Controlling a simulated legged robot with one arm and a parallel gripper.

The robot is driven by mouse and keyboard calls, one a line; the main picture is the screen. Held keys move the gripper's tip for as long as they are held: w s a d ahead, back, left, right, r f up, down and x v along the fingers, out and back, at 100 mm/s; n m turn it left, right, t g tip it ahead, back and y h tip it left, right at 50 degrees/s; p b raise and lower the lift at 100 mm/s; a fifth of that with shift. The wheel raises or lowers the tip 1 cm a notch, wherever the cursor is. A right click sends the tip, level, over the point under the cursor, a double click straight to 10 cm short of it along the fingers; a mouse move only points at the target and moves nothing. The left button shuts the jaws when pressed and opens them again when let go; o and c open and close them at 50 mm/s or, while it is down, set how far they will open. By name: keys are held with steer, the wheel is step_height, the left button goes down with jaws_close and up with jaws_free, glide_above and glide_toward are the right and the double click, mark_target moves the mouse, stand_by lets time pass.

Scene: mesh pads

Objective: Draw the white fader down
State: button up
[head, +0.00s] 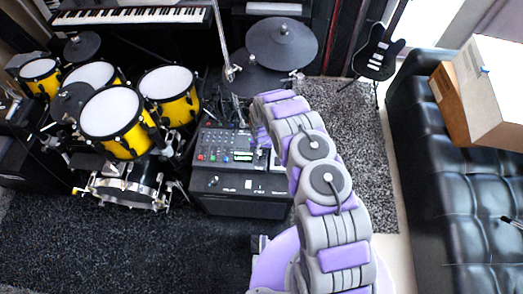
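A dark console (240,200) with a sloped control panel stands in the middle of the room. My purple and grey arm reaches from the bottom right up to the console. My gripper (259,135) is at the arm's far end, over the upper right part of the panel. Its fingers are not distinct, and I cannot tell whether they touch the panel.
A yellow drum kit (115,120) stands close to the console's left. Dark cymbal pads (283,43) are behind it, with a keyboard (130,16) at the back. A black guitar (378,52) and a black sofa (440,185) with boxes are at right. Dark carpet (130,250) in front is clear.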

mark_target(260, 164)
steer(key=shift+a+f, duration=0.1)
steer(key=shift+a, duration=0.3)
jaws_close()
steer(key=shift+d, duration=0.15)
steer(key=s+p, duration=0.1)
steer(key=s, duration=0.3)
steer(key=shift+s, duration=0.3)
steer(key=shift+s+f, duration=0.1)
steer(key=shift+s, duration=0.15)
steer(key=shift+o, duration=0.9)
jaws_free()
steer(key=shift+r, duration=0.2)
